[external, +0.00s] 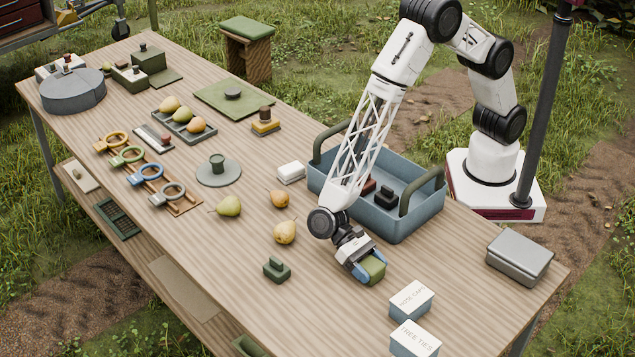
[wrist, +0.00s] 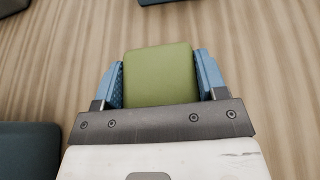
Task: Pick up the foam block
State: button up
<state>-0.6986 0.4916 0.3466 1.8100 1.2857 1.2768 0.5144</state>
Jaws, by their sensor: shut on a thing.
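The foam block (external: 374,270) is a green, soft-edged block near the front of the wooden table. My gripper (external: 364,268) is shut on it, with one blue finger on each side. In the wrist view the foam block (wrist: 158,75) fills the space between the blue fingertips of my gripper (wrist: 160,80), and both touch its sides. Its lower part is hidden behind the dark gripper plate. I cannot tell whether it rests on the table or hangs just above it.
A blue-grey tote (external: 415,220) with green handles stands behind my gripper. Two labelled boxes, hose caps (external: 411,300) and tree ties (external: 414,341), stand to the right. A grey case (external: 520,257) sits at far right.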

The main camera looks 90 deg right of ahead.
aim_at(372, 264)
jog(key=shift+r, duration=0.1)
jog(key=shift+r, duration=4.9)
